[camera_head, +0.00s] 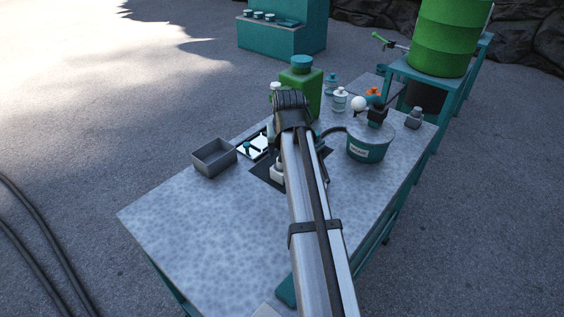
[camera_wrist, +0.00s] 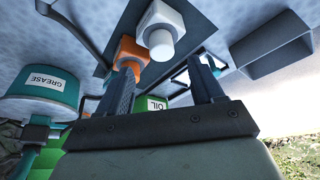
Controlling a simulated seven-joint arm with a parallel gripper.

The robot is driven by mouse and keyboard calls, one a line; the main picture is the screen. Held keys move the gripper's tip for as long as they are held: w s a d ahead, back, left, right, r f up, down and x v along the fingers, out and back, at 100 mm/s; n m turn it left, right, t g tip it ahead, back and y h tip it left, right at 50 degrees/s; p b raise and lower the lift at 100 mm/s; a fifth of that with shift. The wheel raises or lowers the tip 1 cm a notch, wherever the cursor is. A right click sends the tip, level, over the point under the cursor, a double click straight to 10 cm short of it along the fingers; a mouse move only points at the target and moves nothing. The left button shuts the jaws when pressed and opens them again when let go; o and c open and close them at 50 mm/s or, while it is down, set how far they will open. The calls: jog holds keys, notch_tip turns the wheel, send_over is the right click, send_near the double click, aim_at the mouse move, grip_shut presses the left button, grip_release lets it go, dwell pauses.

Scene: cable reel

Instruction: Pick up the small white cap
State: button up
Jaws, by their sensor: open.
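In the wrist view, a white block-like piece (camera_wrist: 164,22) lies on a dark mat (camera_wrist: 112,20), with a small round white cap (camera_wrist: 160,44) at its near end. An orange fitting (camera_wrist: 131,48) with a pale round end sits just left of it. My gripper (camera_wrist: 160,70) is open and empty, its two dark fingers apart on either side of the view of these pieces. The fingers appear not to touch anything. In the head view, part of a white piece (camera_head: 277,172) shows beside my arm, which hides most of the mat and my fingers.
A grey open bin (camera_head: 214,157) stands left of the mat. A grease tub (camera_head: 368,147) stands to the right, with white bottles (camera_head: 340,101) and a green jug (camera_head: 313,92) behind. The table's front left (camera_head: 190,225) is clear.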

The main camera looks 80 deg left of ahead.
jog(key=shift+x, duration=2.5)
jog(key=shift+s+d, duration=0.1)
jog(key=shift+s, duration=0.05)
jog(key=c, duration=1.1)
